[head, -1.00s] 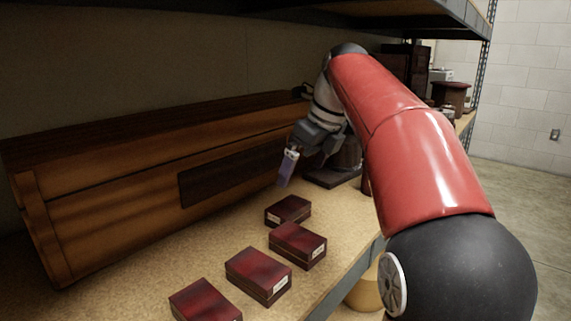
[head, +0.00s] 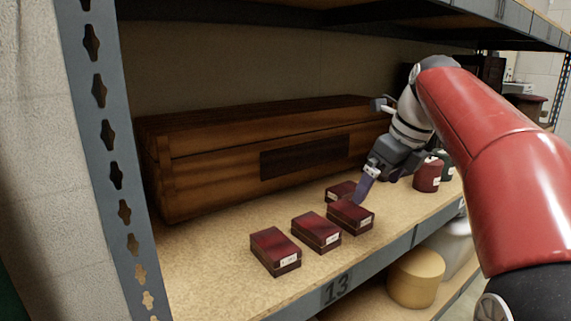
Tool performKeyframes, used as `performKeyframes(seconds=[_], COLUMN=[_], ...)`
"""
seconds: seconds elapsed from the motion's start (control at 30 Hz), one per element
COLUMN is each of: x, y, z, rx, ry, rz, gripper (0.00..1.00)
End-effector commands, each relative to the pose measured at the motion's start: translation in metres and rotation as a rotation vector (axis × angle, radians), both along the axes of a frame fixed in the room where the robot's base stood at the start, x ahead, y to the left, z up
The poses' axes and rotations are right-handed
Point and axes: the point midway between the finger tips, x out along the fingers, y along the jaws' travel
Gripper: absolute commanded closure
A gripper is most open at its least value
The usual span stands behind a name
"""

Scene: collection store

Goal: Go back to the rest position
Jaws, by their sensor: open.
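My gripper (head: 366,184) is in the head view right of centre, at the end of my red and grey arm. It points down at the shelf, with its purple finger just above or beside the right-hand dark red box (head: 351,216); I cannot tell whether they touch. I see nothing held in it. A small dark red box (head: 341,190) lies just behind. Two more dark red boxes, a middle one (head: 316,231) and a left one (head: 275,250), lie in a row to the left, each with a white label.
A long wooden chest (head: 215,179) fills the shelf's back. Dark red jars (head: 428,175) stand right of my gripper. The grey upright (head: 110,170) bounds the left, and an upper shelf (head: 350,15) hangs overhead. The shelf board (head: 200,265) is bare at front left.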

Motion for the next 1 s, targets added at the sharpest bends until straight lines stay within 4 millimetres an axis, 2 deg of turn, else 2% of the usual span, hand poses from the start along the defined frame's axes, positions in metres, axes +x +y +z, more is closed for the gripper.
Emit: performKeyframes(seconds=[0.37,0.57,0.77,1.0], x=[-0.035,-0.070,-0.130,-0.201], y=[0.012,0.021,0.028,0.030], z=[-0.011,-0.026,-0.062,-0.128], rx=[-0.158,-0.309,-0.563,-0.882], ry=[-0.085,-0.154,-0.246,-0.318], rz=[0.314,0.612,1.117,1.789], gripper=[0.00,0.00,0.00,0.00])
